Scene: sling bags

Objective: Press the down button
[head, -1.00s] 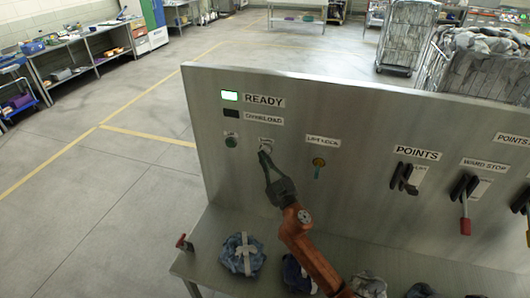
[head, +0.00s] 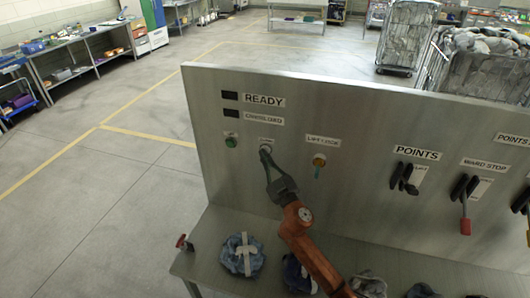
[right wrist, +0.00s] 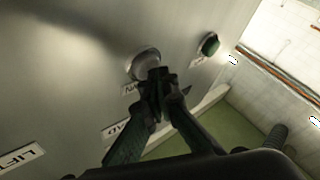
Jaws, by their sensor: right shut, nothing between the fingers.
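The pale grey round button (head: 265,148), under a small label too blurred to read in the head view, sits on the upright metal panel (head: 350,110). In the right wrist view the grey button (right wrist: 145,62) has a label (right wrist: 131,89) partly hidden by my fingers. My right gripper (head: 266,156) is shut and empty. Its fingertips (right wrist: 156,78) overlap the button's edge in the right wrist view; I cannot tell whether they press it. A green button (head: 231,141) is to its left in the head view and also shows in the right wrist view (right wrist: 209,44). My left gripper is not in view.
The READY lamp (head: 229,96) and the lamp below it (head: 231,113) are dark. A LIFT LOCK key switch (head: 319,160) is right of the button. Black levers (head: 404,178) stand further right. Bundled bags (head: 242,255) lie on the shelf below.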

